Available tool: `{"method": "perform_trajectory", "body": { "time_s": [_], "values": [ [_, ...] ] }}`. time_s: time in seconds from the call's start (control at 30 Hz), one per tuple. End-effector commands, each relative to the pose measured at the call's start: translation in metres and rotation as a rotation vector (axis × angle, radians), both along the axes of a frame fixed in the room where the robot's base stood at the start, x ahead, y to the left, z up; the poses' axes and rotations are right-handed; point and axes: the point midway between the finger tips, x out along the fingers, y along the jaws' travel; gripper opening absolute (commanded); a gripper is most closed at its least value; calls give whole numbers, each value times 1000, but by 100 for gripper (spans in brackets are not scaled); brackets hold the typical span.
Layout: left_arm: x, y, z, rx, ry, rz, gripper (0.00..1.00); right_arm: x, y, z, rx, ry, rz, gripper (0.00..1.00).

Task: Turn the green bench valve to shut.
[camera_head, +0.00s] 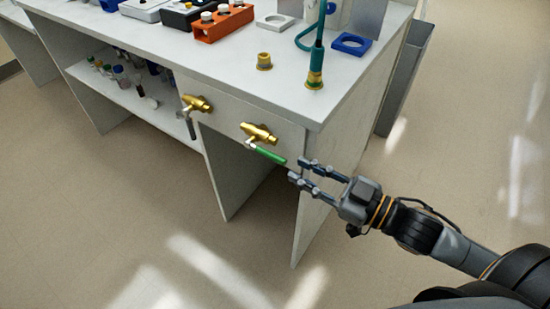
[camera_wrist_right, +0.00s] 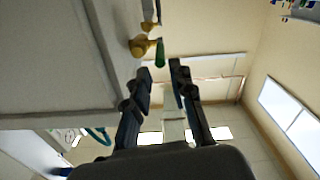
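The green bench valve is a brass valve (camera_head: 259,132) on the front panel of the bench, with a green lever handle (camera_head: 268,154). The handle points out to the right and slightly down in the head view. In the right wrist view the green handle (camera_wrist_right: 160,54) shows beyond the fingertips, with its brass body (camera_wrist_right: 140,46) beside it. My right gripper (camera_head: 298,170) is open and empty, its fingertips just off the handle's end. The wrist view shows the gap between the fingers (camera_wrist_right: 160,75). My left gripper is in neither view.
A second brass valve (camera_head: 197,103) with a grey handle (camera_head: 190,126) is to the left on the same panel. The white bench (camera_head: 205,65) holds an orange block (camera_head: 222,25), a blue holder (camera_head: 351,44) and a teal hose (camera_head: 317,55).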

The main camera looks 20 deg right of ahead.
Motion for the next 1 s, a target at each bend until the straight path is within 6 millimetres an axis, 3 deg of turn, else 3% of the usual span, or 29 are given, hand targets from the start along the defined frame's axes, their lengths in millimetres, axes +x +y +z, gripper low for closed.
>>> {"method": "perform_trajectory", "body": {
  "time_s": [0.5, 1.0],
  "values": [
    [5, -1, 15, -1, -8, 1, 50, 49, 38, 1, 1, -3, -1, 23],
    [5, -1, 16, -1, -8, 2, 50, 58, 45, 0, -1, 1, 0, 23]
  ]
}}
